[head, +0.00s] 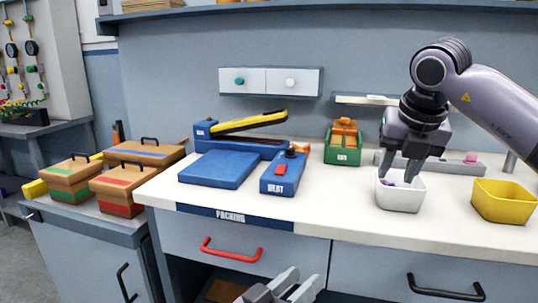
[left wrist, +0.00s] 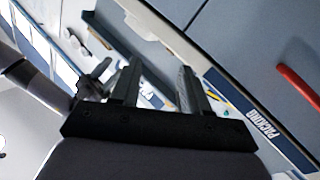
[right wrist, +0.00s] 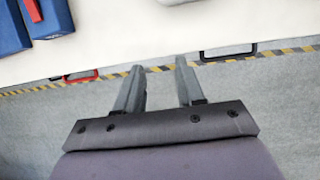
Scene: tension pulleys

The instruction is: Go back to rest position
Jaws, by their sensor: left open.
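My left gripper (head: 297,281) is low at the bottom edge of the head view, in front of the drawers. Its two fingers stand apart and empty, which also shows in the left wrist view (left wrist: 156,84). My right gripper (head: 398,171) points down over the white bin (head: 401,196) on the counter. Its fingers are apart with nothing visible between them, as in the right wrist view (right wrist: 158,82). Something purple (head: 388,182) shows inside the white bin, partly hidden by the fingers.
A yellow bin (head: 503,204) stands right of the white bin. The counter (head: 335,210) also holds a blue heat device (head: 284,174), a blue sealer (head: 243,140) and a green box (head: 343,148). Lidded boxes (head: 125,188) sit on the left cabinet. Drawer handles (head: 231,252) stick out in front.

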